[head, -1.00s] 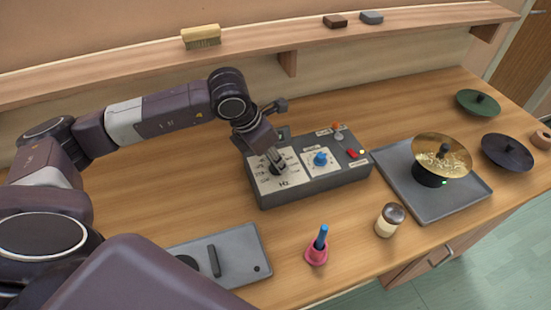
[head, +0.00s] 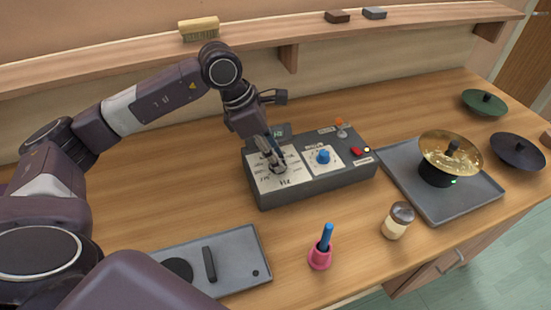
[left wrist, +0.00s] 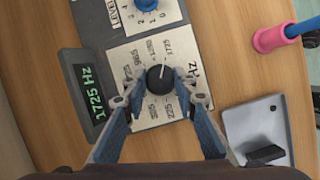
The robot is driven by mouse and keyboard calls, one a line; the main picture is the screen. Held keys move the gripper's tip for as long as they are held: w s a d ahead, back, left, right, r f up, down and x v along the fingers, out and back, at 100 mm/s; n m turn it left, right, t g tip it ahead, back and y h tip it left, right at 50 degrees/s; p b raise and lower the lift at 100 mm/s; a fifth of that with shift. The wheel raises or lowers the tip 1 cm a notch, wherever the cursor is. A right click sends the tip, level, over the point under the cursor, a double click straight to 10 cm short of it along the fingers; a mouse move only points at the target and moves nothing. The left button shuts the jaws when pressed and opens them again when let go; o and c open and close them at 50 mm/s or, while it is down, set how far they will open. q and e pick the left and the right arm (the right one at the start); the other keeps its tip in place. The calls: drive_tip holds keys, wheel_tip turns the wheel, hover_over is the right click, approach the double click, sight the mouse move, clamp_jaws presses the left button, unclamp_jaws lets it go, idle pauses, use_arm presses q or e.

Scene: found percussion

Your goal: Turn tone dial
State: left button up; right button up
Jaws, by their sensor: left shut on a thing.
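The tone dial is a round black knob (left wrist: 159,78) on a white Hz scale plate (head: 264,183) at the left of the grey control box (head: 325,190). Its white pointer mark faces roughly the 1725 label in the left wrist view. My left gripper (head: 274,163) comes down on the dial from above, and its two fingers (left wrist: 159,88) are shut on it, one on each side. In the head view the fingers hide most of the dial. The green display (left wrist: 88,103) reads 1725 Hz. My right gripper is not in view.
A blue level knob (head: 323,157) and a red switch (head: 357,151) sit on the same box. A gold cymbal (head: 451,155) stands on a grey tray (head: 400,172) at right. A pink holder (head: 320,259), a shaker jar (head: 398,220) and a grey plate (head: 232,245) lie in front.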

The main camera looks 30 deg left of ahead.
use_arm(q)
drive_tip(key=shift+r, duration=0.1)
idle(0.4)
drive_tip(key=o, duration=1.1)
drive_tip(key=v, duration=1.2)
drive_tip(key=shift+w, duration=0.15)
